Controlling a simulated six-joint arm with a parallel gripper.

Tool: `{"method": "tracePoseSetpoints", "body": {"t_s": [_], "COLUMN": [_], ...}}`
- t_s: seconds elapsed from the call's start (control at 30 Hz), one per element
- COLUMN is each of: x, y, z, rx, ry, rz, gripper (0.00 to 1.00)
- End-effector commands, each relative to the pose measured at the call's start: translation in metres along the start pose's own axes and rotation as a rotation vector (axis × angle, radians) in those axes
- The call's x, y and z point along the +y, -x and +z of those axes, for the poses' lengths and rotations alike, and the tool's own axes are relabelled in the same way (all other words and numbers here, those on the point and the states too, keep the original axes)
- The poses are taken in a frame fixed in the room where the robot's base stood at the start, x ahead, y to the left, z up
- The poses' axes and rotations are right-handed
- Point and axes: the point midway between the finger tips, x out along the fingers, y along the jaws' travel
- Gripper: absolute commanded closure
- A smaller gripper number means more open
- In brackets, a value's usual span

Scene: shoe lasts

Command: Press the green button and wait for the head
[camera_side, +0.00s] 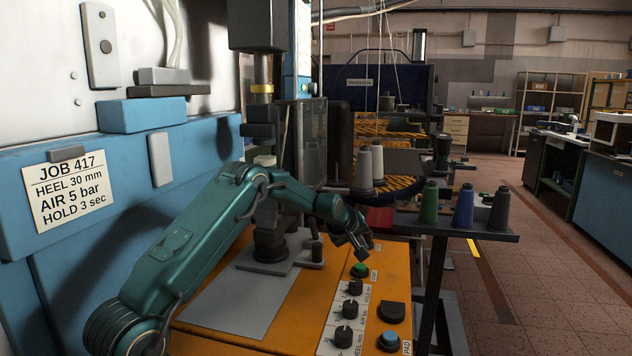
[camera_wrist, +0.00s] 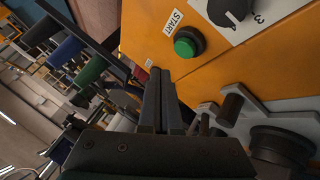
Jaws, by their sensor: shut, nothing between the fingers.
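The green button (camera_side: 360,270) sits at the far end of the orange panel, and in the wrist view the green button (camera_wrist: 188,42) has a START label beside it. My gripper (camera_side: 362,254) is shut and empty, pointing down just above the button in the side view. In the wrist view its fingertips (camera_wrist: 160,76) lie beside the button; whether they touch it I cannot tell, but they appear apart. A dark machine head (camera_side: 257,24) with a brass-collared rod hangs above a dark post base (camera_side: 270,245), partly hidden by my arm.
Several black knobs (camera_side: 346,310) line the panel (camera_side: 290,325), with a blue button (camera_side: 389,341) labelled PAD. A job card (camera_side: 63,188) reads heel 30 mm, air 5 bar, hold 3 sec. Thread spools (camera_side: 464,208) stand on a shelf at right.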

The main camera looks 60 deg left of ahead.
Motion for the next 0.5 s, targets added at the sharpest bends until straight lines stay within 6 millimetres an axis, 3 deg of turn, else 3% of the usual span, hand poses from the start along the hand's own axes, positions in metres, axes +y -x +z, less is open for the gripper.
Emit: {"method": "tracePoseSetpoints", "body": {"t_s": [0.23, 0.5], "x": [0.012, 0.013], "y": [0.016, 0.019], "z": [-0.012, -0.014], "rx": [0.002, 0.000], "ry": [0.000, 0.001], "rz": [0.001, -0.001], "gripper": [1.00, 1.00]}}
